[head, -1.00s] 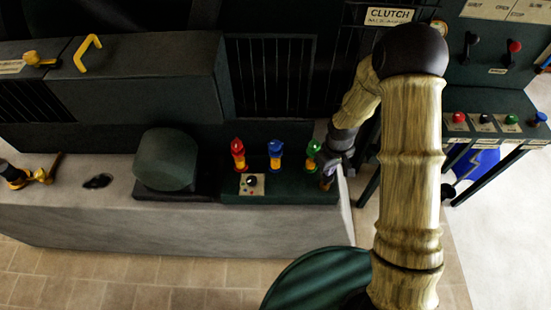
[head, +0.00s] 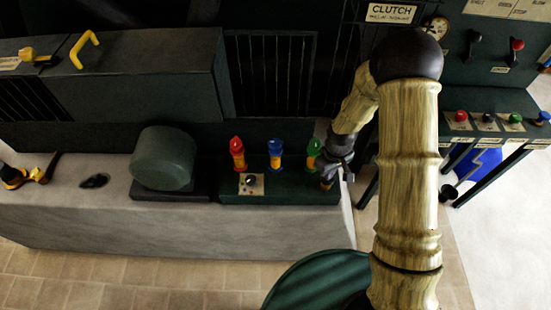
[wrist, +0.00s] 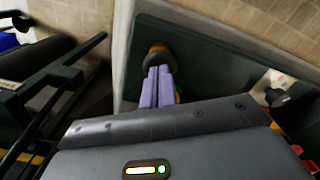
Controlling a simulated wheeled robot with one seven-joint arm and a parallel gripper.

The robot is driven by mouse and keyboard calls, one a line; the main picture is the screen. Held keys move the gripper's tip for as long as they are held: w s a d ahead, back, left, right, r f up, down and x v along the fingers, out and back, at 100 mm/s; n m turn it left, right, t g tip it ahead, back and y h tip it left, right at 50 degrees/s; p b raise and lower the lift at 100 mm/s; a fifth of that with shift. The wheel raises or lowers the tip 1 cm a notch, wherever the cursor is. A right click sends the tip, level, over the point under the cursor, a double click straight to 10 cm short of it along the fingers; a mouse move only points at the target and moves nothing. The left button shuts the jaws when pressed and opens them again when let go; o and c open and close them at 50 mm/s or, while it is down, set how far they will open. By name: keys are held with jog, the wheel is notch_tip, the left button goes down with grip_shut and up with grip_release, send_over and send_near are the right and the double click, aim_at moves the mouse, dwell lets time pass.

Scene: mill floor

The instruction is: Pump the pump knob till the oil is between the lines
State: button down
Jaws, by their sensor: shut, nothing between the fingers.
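A dark round knob (wrist: 160,52) with an orange-brown part below it stands on the dark green base plate (wrist: 195,62) in the wrist view; I take it for the pump knob. My gripper (wrist: 158,74) has its purple fingers together with nothing between them. Their tips overlap the knob in the wrist view; I cannot tell whether they touch it. In the head view my gripper (head: 330,178) is at the right end of the green base. Red (head: 237,154), blue (head: 275,154) and green (head: 313,154) topped fittings with yellow-orange bodies stand there. Oil level and lines are too small to read.
A small dial plate (head: 250,183) is in front of the fittings. A green rounded housing (head: 163,158) stands left of them on the pale plinth (head: 190,222). The button console (head: 490,122) is to the right. A green round object (head: 315,285) is at the bottom.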

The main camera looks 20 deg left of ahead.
jog(key=shift+f, duration=0.35)
jog(key=shift+r+p, duration=1.4)
jog(key=shift+r, duration=0.7)
jog(key=shift+f, duration=0.25)
jog(key=shift+f+b, duration=1.6)
jog(key=shift+f, duration=0.3)
jog(key=shift+r+p, duration=1.6)
jog(key=shift+r, duration=0.5)
jog(key=shift+r+p, duration=1.8)
jog(key=shift+r, duration=0.75)
